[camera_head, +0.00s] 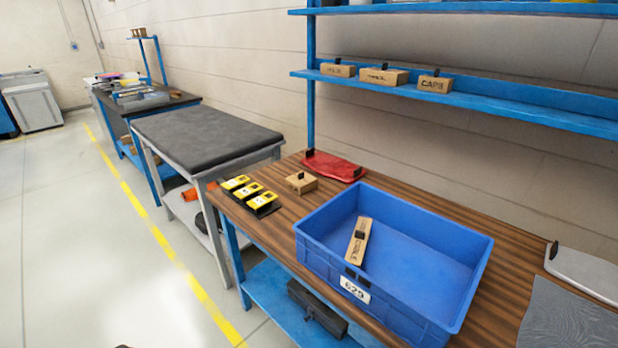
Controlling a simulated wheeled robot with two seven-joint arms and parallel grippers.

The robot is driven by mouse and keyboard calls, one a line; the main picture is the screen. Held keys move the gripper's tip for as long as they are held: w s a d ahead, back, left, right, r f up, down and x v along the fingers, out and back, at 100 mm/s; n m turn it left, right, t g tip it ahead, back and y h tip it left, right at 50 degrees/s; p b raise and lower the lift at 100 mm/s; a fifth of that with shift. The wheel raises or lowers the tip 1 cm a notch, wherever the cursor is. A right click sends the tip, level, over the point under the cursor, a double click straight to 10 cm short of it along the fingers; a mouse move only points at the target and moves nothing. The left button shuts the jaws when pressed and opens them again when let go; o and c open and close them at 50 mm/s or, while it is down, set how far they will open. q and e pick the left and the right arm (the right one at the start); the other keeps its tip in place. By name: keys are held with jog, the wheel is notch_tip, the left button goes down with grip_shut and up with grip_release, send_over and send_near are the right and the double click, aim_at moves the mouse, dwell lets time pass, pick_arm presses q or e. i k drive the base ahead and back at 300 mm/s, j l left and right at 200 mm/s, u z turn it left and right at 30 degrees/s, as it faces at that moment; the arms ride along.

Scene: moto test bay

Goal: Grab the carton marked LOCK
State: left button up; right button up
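No carton shows a label I can clearly read as LOCK. Three brown cartons stand on the blue wall shelf: a left one (338,70) and a middle one (384,76), both with print too small to read surely, and a right one (434,84) marked CAPS. A long carton (358,242), seemingly marked CABLE, lies tilted inside the blue bin (448,240). A small carton (301,183) with a black tab on top sits on the wooden bench; I cannot read any label on it.
On the wooden bench (510,238) are yellow-and-black boxes (249,194), a red tray (334,166) and a pale tray (584,273). The blue shelf (482,103) runs above it. A black-topped table (205,135) stands behind left. The floor (90,250) at left is clear.

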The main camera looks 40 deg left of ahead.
aim_at(300, 183)
jog(key=u, duration=1.2)
jog(key=i+j+z, duration=0.1)
jog(key=z, duration=0.3)
jog(key=j+z, duration=0.2)
jog(key=z, duration=0.25)
jog(key=j+z, duration=0.2)
jog(key=z, duration=0.2)
jog(key=j+z, duration=0.15)
jog(key=z, duration=0.3)
jog(key=j+z, duration=0.25)
jog(key=z, duration=0.15)
jog(key=j+z, duration=0.15)
jog(key=z, duration=0.3)
